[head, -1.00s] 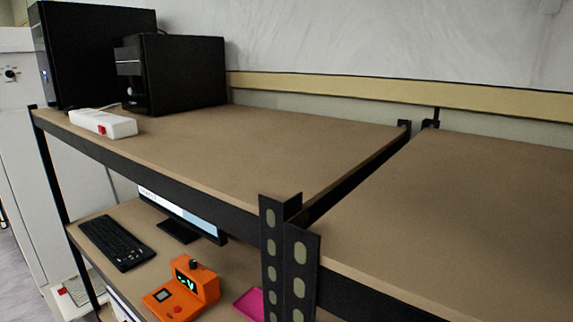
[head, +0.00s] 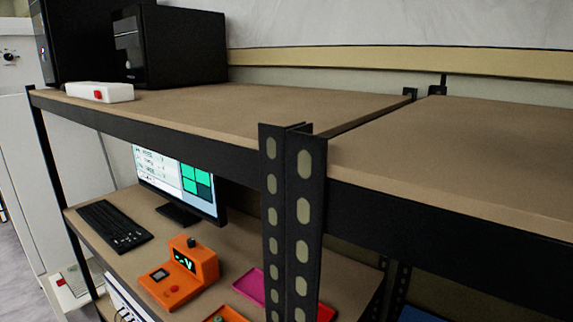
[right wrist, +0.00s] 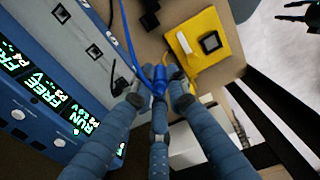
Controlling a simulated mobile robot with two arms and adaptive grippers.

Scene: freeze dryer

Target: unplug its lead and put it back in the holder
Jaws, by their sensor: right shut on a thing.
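In the right wrist view my right gripper (right wrist: 160,92) has its blue-grey fingers closed around a blue plug (right wrist: 160,77). The blue lead (right wrist: 129,35) runs up from it past the top edge of the picture. The fingers hide much of the plug, and I cannot tell whether it sits in a socket. A blue unit (right wrist: 45,128) with green lit displays stands to the left of the fingers. No holder can be made out for certain. Neither gripper shows in the head view.
A yellow block (right wrist: 188,32) with a black square part lies on the brown surface beyond the fingers. A dark jointed shape shows at the top right. In the head view, the shelf holds a white power strip (head: 112,93); below are a keyboard (head: 112,226) and an orange device (head: 182,275).

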